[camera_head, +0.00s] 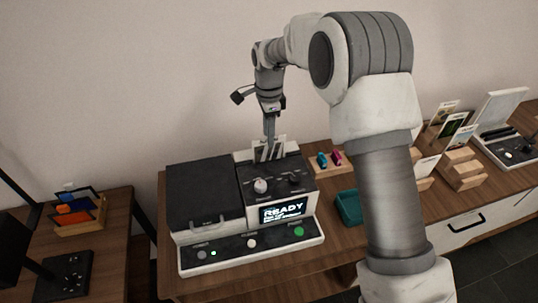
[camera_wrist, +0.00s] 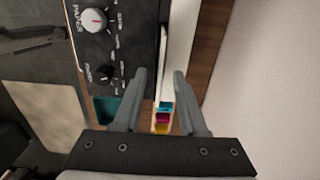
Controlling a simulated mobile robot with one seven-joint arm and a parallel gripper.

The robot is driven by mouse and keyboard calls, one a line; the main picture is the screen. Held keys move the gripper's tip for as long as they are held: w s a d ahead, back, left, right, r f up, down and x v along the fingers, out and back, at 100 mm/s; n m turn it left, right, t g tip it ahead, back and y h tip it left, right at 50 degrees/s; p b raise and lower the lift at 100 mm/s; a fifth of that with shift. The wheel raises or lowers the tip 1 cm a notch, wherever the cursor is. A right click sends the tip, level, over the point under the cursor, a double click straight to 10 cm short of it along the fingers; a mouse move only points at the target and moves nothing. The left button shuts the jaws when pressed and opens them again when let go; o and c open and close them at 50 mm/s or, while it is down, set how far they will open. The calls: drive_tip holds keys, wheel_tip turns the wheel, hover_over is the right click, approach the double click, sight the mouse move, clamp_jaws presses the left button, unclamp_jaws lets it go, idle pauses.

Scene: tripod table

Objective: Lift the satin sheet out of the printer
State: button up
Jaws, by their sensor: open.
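The printer (camera_head: 205,192) is a black and white machine with a lit screen reading "READY" (camera_head: 283,211). A thin white sheet stands in the slot at its back; in the wrist view the sheet (camera_wrist: 164,65) shows nearly edge-on. I cannot read whether it is satin. My gripper (camera_head: 268,150) points down over the printer's back. In the wrist view my gripper (camera_wrist: 160,73) is open, with one finger on each side of the sheet and gaps between. In the head view the fingers partly hide the sheet.
Coloured cartridges (camera_head: 329,159) sit in a wooden holder right of the printer, near a teal bin (camera_head: 348,207). Wooden stands with cards (camera_head: 460,167) and a white device (camera_head: 505,145) are further right. A wall is close behind. A side table (camera_head: 90,235) stands left.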

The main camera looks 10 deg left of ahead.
sight(269, 149)
drive_tip(key=shift+f+p, duration=0.45)
drive_tip(key=shift+f, duration=3)
clamp_jaws()
